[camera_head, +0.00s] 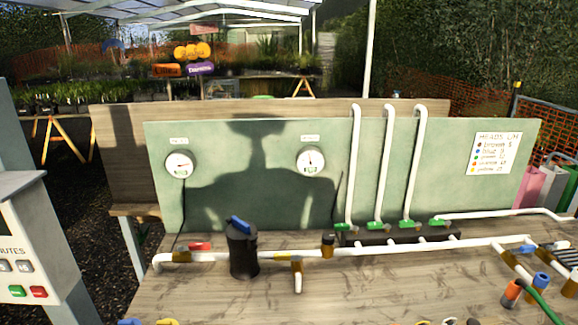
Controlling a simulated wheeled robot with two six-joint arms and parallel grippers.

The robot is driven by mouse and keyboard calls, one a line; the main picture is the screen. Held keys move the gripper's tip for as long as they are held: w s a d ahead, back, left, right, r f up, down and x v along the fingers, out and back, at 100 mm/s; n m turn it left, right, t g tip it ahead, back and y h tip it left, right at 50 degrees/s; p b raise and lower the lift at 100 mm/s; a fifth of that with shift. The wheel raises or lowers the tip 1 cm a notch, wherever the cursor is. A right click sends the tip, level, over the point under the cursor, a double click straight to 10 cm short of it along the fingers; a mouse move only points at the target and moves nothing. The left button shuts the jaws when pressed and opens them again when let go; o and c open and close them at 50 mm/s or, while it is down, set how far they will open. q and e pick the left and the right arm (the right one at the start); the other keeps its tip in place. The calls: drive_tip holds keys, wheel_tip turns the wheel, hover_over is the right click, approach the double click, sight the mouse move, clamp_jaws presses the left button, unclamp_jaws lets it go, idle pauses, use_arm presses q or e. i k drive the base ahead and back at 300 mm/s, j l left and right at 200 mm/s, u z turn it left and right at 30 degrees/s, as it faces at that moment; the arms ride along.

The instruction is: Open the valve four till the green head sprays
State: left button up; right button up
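Several green-handled valves stand in a row on a dark manifold block (388,238). They run from the leftmost green handle (342,227) to the rightmost green handle (439,223). No valve number is readable, so I cannot tell which is valve four. White pipes (387,165) rise from the manifold and bend over the green panel's top. A sign (492,153) headed "HEADS" lists coloured dots, one of them green; its small text is blurred. No spray shows, and I cannot identify the green head. Neither gripper is in view.
Two gauges (180,164) (310,161) hang on the green panel (240,205). A black canister (242,250) with a blue top, a red-handled valve (200,246) and a blue-handled valve (524,250) sit along the white pipe. Coloured fittings (512,293) crowd the right; the middle bench front (390,285) is clear.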

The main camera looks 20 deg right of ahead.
sight(435, 222)
drive_tip(key=z, duration=1.55)
drive_tip(key=k+l+u, duration=0.2)
drive_tip(key=l, duration=0.55)
drive_tip(key=i+l, duration=0.05)
drive_tip(key=i, duration=0.05)
